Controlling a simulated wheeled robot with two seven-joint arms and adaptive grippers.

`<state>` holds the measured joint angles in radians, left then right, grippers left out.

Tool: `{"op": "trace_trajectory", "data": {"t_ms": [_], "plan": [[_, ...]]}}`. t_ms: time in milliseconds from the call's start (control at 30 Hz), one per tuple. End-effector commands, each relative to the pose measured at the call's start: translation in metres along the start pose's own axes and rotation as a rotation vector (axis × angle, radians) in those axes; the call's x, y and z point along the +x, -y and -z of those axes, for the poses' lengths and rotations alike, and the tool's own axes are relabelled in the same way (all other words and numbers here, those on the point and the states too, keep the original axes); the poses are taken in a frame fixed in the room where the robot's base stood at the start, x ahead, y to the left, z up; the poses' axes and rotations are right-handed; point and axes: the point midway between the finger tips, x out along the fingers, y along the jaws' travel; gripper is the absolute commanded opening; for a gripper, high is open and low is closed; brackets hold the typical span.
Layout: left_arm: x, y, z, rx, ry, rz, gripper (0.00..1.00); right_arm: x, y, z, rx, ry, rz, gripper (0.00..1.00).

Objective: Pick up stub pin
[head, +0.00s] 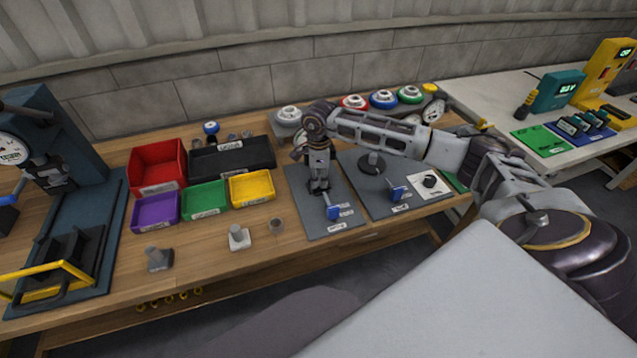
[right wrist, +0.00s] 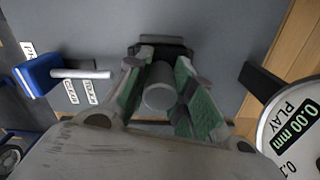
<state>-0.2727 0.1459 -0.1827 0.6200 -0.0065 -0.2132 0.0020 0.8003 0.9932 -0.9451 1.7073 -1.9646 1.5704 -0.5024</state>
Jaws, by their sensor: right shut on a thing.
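My right gripper (head: 319,187) points down over the left grey fixture plate (head: 315,218). In the right wrist view its green-padded fingers (right wrist: 160,95) are shut on a grey cylinder, which looks like the stub pin (right wrist: 159,90). The pin's round end faces the camera between the pads. In the head view the fingers hide the pin, and I cannot tell whether it is clear of the plate. My left gripper is not in view.
A blue-handled clamp (head: 332,211) stands just in front of my right gripper; it also shows in the wrist view (right wrist: 40,75). A dial gauge (right wrist: 292,135) is close on the other side. Bins, including a yellow one (head: 251,188), stand to the left.

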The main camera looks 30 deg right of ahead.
Motion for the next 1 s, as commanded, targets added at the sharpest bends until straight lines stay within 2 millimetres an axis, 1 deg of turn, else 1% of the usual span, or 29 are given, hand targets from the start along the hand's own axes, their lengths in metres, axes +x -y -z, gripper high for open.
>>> {"op": "trace_trajectory", "data": {"t_ms": [367, 533, 767, 1000], "plan": [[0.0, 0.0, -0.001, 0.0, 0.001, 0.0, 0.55, -0.002, 0.001, 0.0, 0.0, 0.002, 0.002, 0.0], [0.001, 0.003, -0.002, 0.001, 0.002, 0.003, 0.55, -0.01, 0.001, 0.0, 0.0, 0.002, 0.003, 0.0], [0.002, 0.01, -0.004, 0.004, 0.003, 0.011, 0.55, -0.035, 0.001, 0.0, 0.001, 0.003, 0.004, 0.0], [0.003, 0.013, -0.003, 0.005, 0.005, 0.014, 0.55, -0.07, 0.001, -0.001, 0.0, 0.003, 0.004, 0.0]]}}
